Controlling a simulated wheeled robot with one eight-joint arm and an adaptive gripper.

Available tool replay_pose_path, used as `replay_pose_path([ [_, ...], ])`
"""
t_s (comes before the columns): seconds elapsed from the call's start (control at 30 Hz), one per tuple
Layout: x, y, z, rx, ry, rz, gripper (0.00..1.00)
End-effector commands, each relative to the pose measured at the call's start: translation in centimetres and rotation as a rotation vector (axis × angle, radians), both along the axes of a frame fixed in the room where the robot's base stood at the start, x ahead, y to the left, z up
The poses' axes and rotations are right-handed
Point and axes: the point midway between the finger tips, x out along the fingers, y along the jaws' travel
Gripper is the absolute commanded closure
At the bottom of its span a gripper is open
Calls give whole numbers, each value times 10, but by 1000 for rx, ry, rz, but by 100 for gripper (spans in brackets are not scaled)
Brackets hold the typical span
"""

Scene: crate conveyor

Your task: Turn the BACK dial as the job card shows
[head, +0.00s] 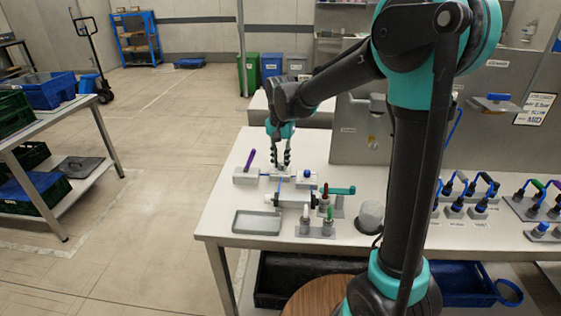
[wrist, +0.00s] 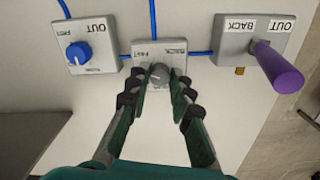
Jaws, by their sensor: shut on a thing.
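My gripper (head: 280,162) points down over the row of small control boxes on the bench. In the wrist view my gripper (wrist: 159,88) has its two fingers on either side of a grey dial (wrist: 159,72), shut on it. The dial sits on the middle box (wrist: 146,48), whose small labels are only partly readable. A blue dial (wrist: 78,52) on the left box has an OUT label and FAST and SLOW marks. A purple handle (wrist: 277,66) stands on the right box, labelled BACK and OUT. A job card (head: 535,108) hangs at the right; I read SLOW and MID on it.
Blue tubes join the boxes. A grey tray (head: 257,222) and several more levers and a teal handle (head: 338,191) stand on the bench (head: 222,215) near the boxes. A steel panel (head: 350,140) rises behind. Open floor lies to the left.

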Motion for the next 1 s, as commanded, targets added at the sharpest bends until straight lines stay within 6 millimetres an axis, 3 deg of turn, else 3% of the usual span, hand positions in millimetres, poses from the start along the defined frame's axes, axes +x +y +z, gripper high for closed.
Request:
replay_pose_path([
  [1.0, 0, 0, 0, 0, -1, 832, 100],
])
